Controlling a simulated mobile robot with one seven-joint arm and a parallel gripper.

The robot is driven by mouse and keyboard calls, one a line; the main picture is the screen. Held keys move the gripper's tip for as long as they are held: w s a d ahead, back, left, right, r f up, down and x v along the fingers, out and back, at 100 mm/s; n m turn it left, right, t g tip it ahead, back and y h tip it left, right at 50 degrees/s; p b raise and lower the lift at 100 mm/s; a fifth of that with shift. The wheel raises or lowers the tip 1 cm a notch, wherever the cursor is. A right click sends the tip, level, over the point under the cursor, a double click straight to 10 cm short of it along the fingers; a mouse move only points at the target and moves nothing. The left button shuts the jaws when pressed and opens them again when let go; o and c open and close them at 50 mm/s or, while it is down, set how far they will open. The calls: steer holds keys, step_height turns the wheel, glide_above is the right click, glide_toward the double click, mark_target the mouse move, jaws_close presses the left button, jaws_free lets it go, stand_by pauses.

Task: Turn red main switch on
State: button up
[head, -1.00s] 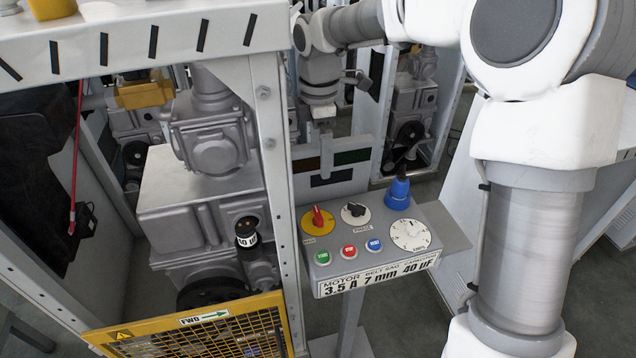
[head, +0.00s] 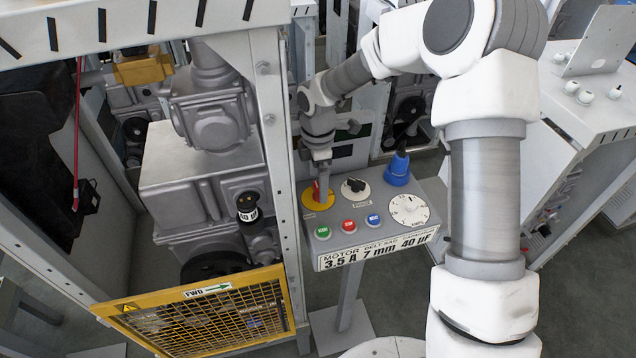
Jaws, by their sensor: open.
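The red main switch (head: 316,192) sits on a yellow round plate (head: 310,203) at the back left corner of the grey control panel (head: 420,183). My gripper (head: 322,180) points down from above, right at the switch, and covers part of it. The jaws are open. The picture is too small to tell whether the fingers touch the switch or stand around it. The exact angle of the red handle is partly hidden.
A black selector knob (head: 355,186), a blue item (head: 398,168) and a white dial (head: 409,210) are close by on the panel. Green (head: 323,232), red (head: 349,226) and blue (head: 373,220) buttons line its front. A machine frame post (head: 280,150) stands just left.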

steer(key=shift+f, duration=1)
steer(key=c, duration=1.4)
